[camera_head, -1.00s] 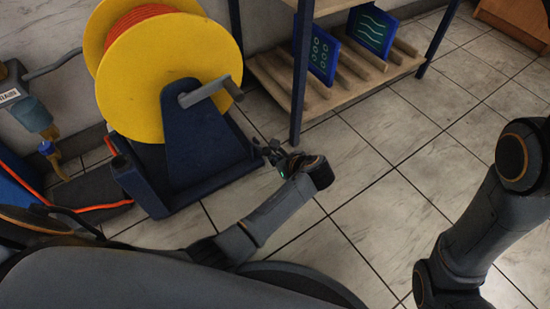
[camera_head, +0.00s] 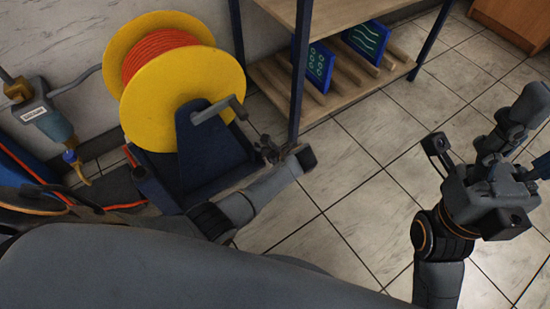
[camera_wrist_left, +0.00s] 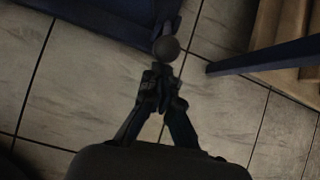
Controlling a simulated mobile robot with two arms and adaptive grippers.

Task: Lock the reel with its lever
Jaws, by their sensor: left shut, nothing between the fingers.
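The reel has two yellow flanges (camera_head: 185,100) around orange hose (camera_head: 160,50) and sits on a dark blue stand (camera_head: 212,160). A grey crank (camera_head: 215,110) sticks out at its hub. In the left wrist view, a dark lever with a round knob (camera_wrist_left: 166,48) stands out from the blue base. My left gripper (camera_head: 266,150) is at the stand's right side, low down. Its fingers are shut and empty, just short of the knob in the left wrist view (camera_wrist_left: 161,80); contact is unclear. My right gripper (camera_head: 500,190) is at the right, far from the reel; its fingers are unclear.
A shelf with dark blue posts (camera_head: 299,75) and a wooden lower board (camera_head: 350,90) stands close behind the left gripper. Blue printed plates (camera_head: 318,70) stand on it. A grey-blue tool (camera_head: 45,118) hangs at left. Tiled floor at centre right is clear.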

